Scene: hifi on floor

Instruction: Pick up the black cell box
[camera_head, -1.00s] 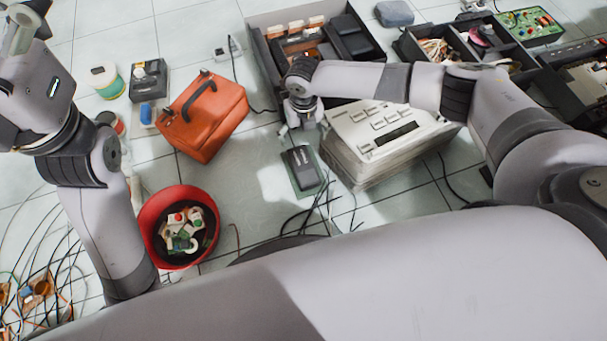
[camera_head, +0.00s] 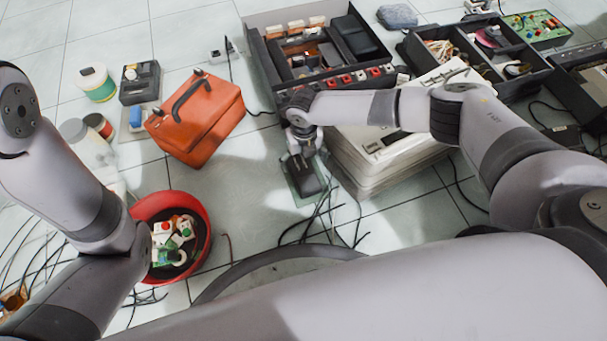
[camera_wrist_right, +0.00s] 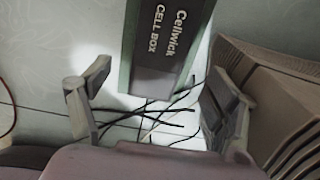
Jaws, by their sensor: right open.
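In the right wrist view the cell box (camera_wrist_right: 165,45) shows the words "Cellwich CELL BOX" and reaches in from the top. My right gripper (camera_head: 303,158) hovers over the far end of the box. In the right wrist view the right gripper (camera_wrist_right: 150,105) is open, one finger on each side of the box's line, with nothing between the fingertips but floor and cables. My left gripper is out of view; only its arm shows at the left.
A stack of beige devices (camera_head: 370,155) stands close right of the box, beside one finger. Black cables (camera_head: 318,218) lie at the near end. An orange bag (camera_head: 197,122), a red bucket (camera_head: 204,215) and a parts tray (camera_head: 255,65) surround it. Floor left of the box is clear.

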